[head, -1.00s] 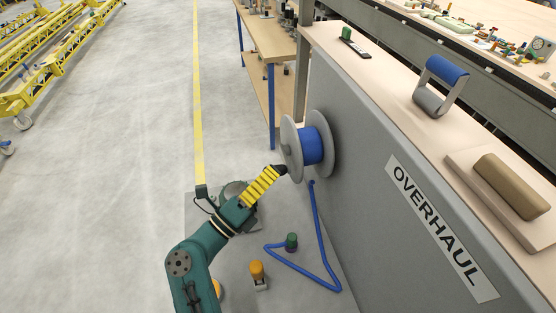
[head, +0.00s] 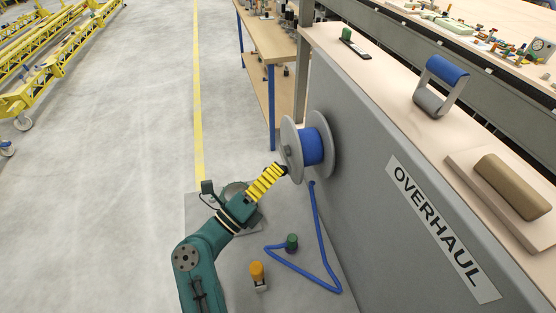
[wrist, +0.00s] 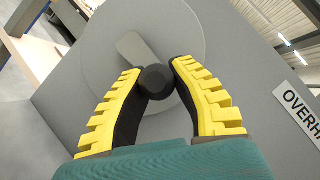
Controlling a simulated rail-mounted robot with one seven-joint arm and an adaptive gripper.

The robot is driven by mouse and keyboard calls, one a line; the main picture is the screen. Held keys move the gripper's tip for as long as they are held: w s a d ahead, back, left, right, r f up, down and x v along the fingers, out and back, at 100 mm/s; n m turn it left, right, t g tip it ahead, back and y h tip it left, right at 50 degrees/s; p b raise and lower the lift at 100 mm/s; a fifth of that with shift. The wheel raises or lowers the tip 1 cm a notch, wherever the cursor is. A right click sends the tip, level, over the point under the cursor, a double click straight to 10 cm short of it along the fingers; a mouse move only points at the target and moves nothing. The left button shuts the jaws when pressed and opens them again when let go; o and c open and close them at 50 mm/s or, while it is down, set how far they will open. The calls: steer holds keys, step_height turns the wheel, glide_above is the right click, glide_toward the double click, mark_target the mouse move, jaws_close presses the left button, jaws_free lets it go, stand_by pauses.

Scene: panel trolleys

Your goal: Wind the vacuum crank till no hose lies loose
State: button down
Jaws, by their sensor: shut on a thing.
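The reel (head: 312,146) of blue hose is mounted on the side of the grey panel, with grey flanges at both ends. A loose length of blue hose (head: 318,230) hangs from below the reel and lies bent on the grey base plate, reaching the green knob. My gripper (head: 280,172) is at the lower edge of the near flange. In the wrist view, its yellow fingers (wrist: 155,78) are shut on the dark round crank knob (wrist: 154,80). The grey crank arm (wrist: 135,50) runs up and left from the knob across the flange.
A green knob (head: 292,241) and an orange knob (head: 257,271) stand on the base plate (head: 233,291). The grey panel (head: 370,190) with the OVERHAUL label closes off the right. A wooden workbench (head: 275,50) stands behind.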

steer(key=shift+f+b, duration=0.35)
steer(key=shift+f, duration=0.2)
steer(key=shift+w+f+b, duration=0.25)
steer(key=shift+f+b, duration=0.25)
steer(key=shift+f, duration=0.05)
